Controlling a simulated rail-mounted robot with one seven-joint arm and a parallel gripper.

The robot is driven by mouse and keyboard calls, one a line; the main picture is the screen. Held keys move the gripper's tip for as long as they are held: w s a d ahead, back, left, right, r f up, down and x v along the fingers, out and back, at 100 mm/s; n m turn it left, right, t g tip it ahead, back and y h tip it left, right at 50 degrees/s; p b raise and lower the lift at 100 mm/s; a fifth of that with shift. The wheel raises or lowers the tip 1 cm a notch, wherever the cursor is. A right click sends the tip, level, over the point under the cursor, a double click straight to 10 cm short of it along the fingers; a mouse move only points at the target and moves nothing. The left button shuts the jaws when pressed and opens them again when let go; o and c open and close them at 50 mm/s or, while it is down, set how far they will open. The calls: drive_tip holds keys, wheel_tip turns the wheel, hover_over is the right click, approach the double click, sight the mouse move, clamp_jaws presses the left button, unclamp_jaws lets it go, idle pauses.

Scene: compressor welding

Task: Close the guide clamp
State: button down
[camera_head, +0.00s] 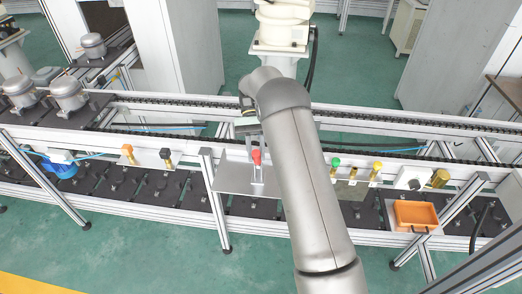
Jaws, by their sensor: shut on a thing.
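The guide clamp (257,177) is a small metal clamp with a red-tipped handle (256,157). It stands on a grey metal plate (232,181) at the front of the conveyor line, left of my arm. The red tip points up. My gripper (255,149) reaches down to the handle from behind and is shut on it. The arm's wrist covers much of the gripper, and its fingers are small and hard to make out. The clamp's jaw end is too small to read clearly.
Orange-topped (128,149) and black fittings are on the left. Grey compressors (69,92) stand on trays at far left.

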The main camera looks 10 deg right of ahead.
drive_tip(key=shift+r, duration=0.1)
drive_tip(key=c, duration=1.2)
unclamp_jaws()
drive_tip(key=shift+w, duration=0.1)
drive_tip(key=shift+c, duration=0.2)
